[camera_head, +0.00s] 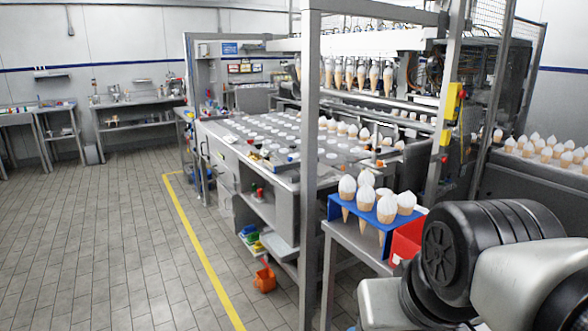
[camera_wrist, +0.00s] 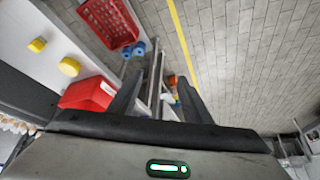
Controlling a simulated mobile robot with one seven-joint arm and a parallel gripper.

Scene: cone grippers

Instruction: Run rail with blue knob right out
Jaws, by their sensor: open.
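My gripper (camera_wrist: 159,80) is open, its two dark fingers apart in the wrist view with grey metal bars showing between and beyond them. Nothing is held. Small blue rounded pieces (camera_wrist: 136,48) show beyond the left fingertip, beside a red basket; I cannot tell whether one is the rail's knob. In the head view a small blue spot (camera_head: 294,157) shows on the steel machine top (camera_head: 255,172); it is too small to identify. No rail with a blue knob can be made out clearly. My gripper is out of the head view.
A blue rack (camera_head: 336,209) of cones stands on a small table by a red bin (camera_head: 408,240). A frame post (camera_head: 310,170) rises in front of the machine. Yellow knobs (camera_wrist: 69,67) and a red basket (camera_wrist: 105,22) show in the wrist view. Open tiled floor (camera_head: 90,240) lies left.

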